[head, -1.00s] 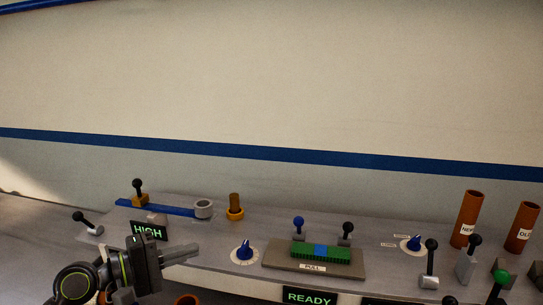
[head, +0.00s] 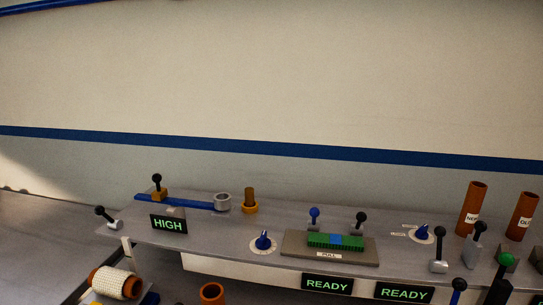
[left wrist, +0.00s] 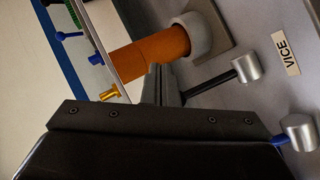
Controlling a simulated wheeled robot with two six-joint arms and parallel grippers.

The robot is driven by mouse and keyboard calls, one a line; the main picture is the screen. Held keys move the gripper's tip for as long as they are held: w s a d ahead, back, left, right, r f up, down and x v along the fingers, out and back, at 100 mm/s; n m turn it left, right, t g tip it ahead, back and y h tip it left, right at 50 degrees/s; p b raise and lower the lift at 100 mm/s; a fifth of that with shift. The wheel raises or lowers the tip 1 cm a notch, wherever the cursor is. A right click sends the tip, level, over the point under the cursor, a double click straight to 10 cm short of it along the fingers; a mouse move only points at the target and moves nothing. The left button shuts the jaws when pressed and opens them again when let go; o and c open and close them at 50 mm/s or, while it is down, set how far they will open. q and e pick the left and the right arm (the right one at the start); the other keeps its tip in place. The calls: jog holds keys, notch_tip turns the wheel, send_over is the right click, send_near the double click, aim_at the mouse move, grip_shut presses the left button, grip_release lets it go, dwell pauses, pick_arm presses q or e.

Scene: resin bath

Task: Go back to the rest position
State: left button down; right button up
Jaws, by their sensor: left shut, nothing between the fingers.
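My left gripper (left wrist: 160,86) shows in the left wrist view, its two grey fingers shut together with nothing between them. The fingertips overlap the lower edge of an orange-brown cylinder (left wrist: 150,56) in the picture; I cannot tell whether they touch it. The cylinder runs into a grey ring (left wrist: 192,36). Neither gripper shows in the head view now, and my right gripper is in neither view.
The head view shows a grey console (head: 205,238) with levers, a blue knob (head: 263,241), a green block (head: 345,242) and lit displays (head: 169,225). Two brown tubes (head: 472,210) stand at right. A lever with a silver end (left wrist: 246,68) lies near my left fingers.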

pick_arm(q)
jog(key=s+a+f+m+g+y, duration=0.2)
jog(key=s+a+f+y, duration=0.25)
jog(key=s+f, duration=0.55)
jog(key=s+a+f+m+g+y, duration=0.1)
jog(key=s+a+f+g+y, duration=0.15)
jog(key=s, duration=0.55)
jog(key=s+a+f+m+g+y, duration=0.1)
jog(key=s+a+y, duration=0.3)
jog(key=s, duration=0.4)
notch_tip(320, 180, down, 24)
jog(key=a+g, duration=0.1)
jog(key=s+d+f+g+h, duration=0.1)
jog(key=s+f, duration=1.3)
jog(key=f, duration=0.3)
jog(key=shift+s, duration=0.25)
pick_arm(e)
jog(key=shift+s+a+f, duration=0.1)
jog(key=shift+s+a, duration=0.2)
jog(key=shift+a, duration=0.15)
pick_arm(q)
jog(key=shift+d+r, duration=0.1)
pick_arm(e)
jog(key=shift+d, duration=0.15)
